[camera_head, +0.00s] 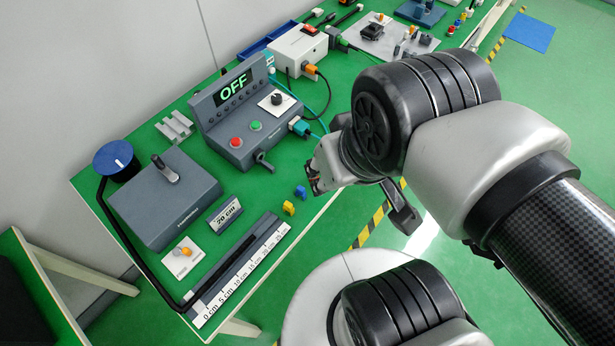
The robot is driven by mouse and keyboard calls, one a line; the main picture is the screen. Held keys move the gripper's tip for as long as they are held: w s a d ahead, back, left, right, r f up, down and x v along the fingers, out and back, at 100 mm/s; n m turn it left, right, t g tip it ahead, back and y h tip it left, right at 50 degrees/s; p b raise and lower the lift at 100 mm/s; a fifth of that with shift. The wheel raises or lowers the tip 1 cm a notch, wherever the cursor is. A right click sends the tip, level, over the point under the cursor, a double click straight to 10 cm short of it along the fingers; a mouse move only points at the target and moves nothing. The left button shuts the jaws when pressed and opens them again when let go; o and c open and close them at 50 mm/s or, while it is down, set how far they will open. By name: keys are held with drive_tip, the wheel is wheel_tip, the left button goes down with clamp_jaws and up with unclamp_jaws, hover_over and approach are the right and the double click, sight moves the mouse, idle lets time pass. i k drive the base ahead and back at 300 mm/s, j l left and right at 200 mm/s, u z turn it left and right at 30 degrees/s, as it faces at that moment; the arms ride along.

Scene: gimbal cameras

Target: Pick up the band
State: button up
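A long black band (143,267) runs from beside the blue round knob (117,160) down along the table's left edge. It bends at the front corner near the "0 cm" end of the white ruler (240,275). A dark strip continues along the ruler's rail, and I cannot tell whether it is the same band. My gripper (314,180) is above the table's right edge, to the right of the band and well apart from it. My own arm hides most of the gripper, and its fingers are too small and dark to read.
A control box reading OFF (235,115) stands behind. Cables (322,110) run near my arm.

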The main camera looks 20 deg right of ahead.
sight(287, 206)
drive_tip(key=u, duration=1.35)
drive_tip(key=k+j+z, duration=0.15)
drive_tip(key=j+z, duration=0.25)
drive_tip(key=z, duration=0.85)
drive_tip(key=j+z, duration=0.9)
drive_tip(key=j, duration=0.1)
